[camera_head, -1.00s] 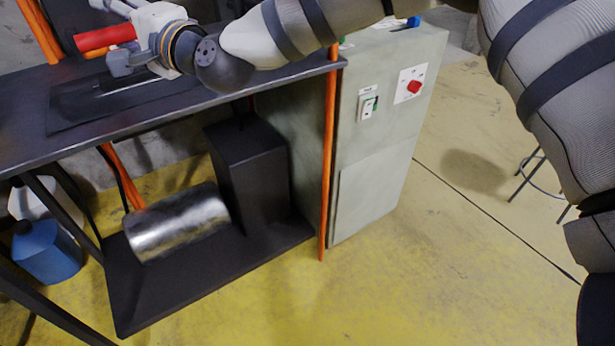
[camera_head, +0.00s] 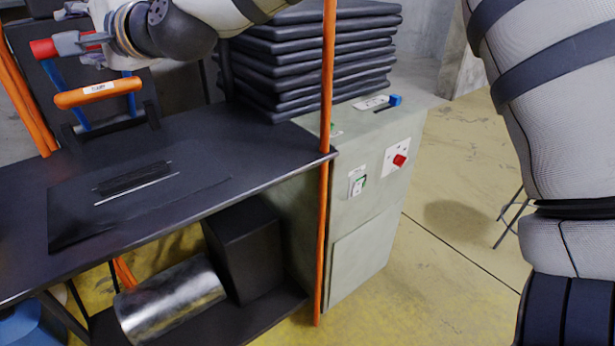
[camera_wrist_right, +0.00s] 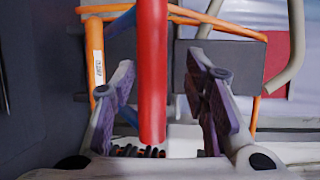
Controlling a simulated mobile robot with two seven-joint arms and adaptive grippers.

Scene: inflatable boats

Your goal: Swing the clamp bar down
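The clamp bar (camera_head: 97,92) is an orange, labelled bar raised above the bench on blue side arms; it also shows left of the fingers in the right wrist view (camera_wrist_right: 95,55). A red handle (camera_head: 45,48) lies higher, at my right gripper (camera_head: 85,42). In the right wrist view the red handle (camera_wrist_right: 152,75) runs between the spread fingers (camera_wrist_right: 162,75), with a visible gap on its right. I see no firm hold on it. My right gripper is above and beyond the orange bar in the head picture. My left gripper is not in view.
The dark bench top (camera_head: 235,145) holds a flat plate with a black strip (camera_head: 133,178). An orange post (camera_head: 326,130) stands at the bench corner, beside stacked dark sheets (camera_head: 310,60). A grey cabinet (camera_head: 365,215) carries a red knob (camera_head: 399,160).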

